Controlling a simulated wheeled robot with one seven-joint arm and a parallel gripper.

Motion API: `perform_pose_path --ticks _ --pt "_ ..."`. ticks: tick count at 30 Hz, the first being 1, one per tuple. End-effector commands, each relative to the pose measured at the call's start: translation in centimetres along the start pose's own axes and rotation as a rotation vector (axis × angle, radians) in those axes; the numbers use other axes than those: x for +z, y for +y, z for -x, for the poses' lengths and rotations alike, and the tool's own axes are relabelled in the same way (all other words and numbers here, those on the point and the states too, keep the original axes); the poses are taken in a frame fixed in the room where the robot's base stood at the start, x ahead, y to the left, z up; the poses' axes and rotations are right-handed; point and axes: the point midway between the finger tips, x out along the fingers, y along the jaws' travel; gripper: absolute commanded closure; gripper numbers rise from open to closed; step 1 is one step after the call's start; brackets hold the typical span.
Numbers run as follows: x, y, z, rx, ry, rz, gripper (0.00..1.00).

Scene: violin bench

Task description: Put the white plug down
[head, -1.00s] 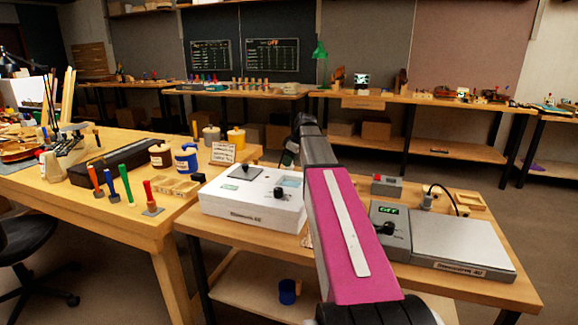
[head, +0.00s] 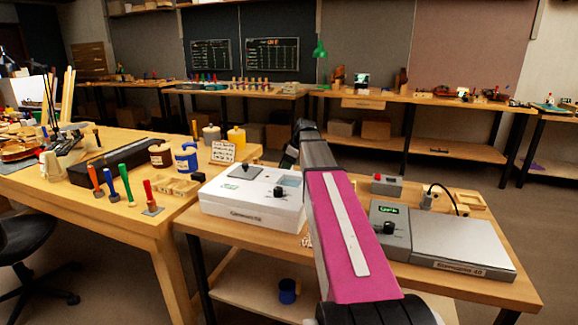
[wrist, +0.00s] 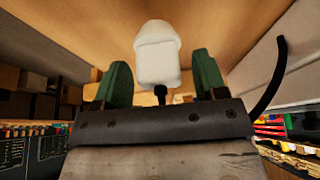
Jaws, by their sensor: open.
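The white plug (wrist: 157,45) shows in the wrist view between the two green fingers of my gripper (wrist: 160,64). The fingers are open, with a narrow gap on each side of the plug. A short dark stem or cord runs from the plug's lower end toward the gripper body. What the plug rests on is unclear. In the head view my arm hides the plug, and only a dark part of my gripper end (head: 290,155) shows beside it, near the white box's back edge.
The white box (head: 250,212) with a knob stands left of my arm. A grey device (head: 460,250) with a lit display stands to the right, near a grey plug (head: 427,197) on a black cord. Tools and jars fill the left bench (head: 60,200). A black cord (wrist: 270,80) curves in the wrist view.

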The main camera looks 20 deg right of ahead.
Motion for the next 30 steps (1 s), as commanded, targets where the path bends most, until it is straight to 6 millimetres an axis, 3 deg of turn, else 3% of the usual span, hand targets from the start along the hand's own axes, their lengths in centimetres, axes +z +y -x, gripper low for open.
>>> perform_pose_path --ticks 5,18,24,30 --pt "0.0 0.1 2.0 0.003 0.001 0.0 0.35" --pt "0.0 0.1 9.9 0.002 0.001 0.0 0.35" --pt "-0.1 0.0 11.7 0.001 0.0 0.0 0.35" --pt "0.0 0.0 12.1 0.0 0.0 0.0 0.35"
